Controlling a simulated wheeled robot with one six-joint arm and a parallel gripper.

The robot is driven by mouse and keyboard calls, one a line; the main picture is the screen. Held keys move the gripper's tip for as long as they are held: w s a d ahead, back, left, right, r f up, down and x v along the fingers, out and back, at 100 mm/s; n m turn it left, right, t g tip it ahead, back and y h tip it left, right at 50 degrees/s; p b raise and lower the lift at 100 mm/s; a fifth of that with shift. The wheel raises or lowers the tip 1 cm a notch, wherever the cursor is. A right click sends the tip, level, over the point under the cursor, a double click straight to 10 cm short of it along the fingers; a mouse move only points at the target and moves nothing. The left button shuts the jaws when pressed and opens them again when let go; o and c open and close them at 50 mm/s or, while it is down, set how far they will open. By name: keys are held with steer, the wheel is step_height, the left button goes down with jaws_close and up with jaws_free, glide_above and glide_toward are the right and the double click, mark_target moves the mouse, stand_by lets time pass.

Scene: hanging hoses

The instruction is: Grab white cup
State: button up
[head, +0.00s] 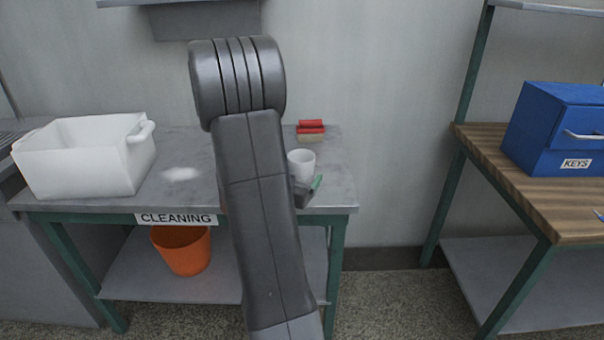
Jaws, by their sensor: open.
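The white cup (301,162) stands upright on the grey metal table (335,190), near its right end. My arm crosses the middle of the view and hides what lies just left of the cup. Part of my gripper (309,190) shows at the arm's right edge, a dark finger with a green tip. It is open and lies just in front of and below the cup in the picture. The rest of the gripper is hidden behind my arm. I cannot tell whether the finger touches the cup.
A red and tan brush or sponge (311,130) lies behind the cup. A white bin (80,160) stands at the table's left. An orange bucket (182,250) is on the lower shelf. A blue "KEYS" box (560,125) sits on the wooden bench (500,185) at right.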

steer(key=shift+x, duration=1)
steer(key=shift+a, duration=0.1)
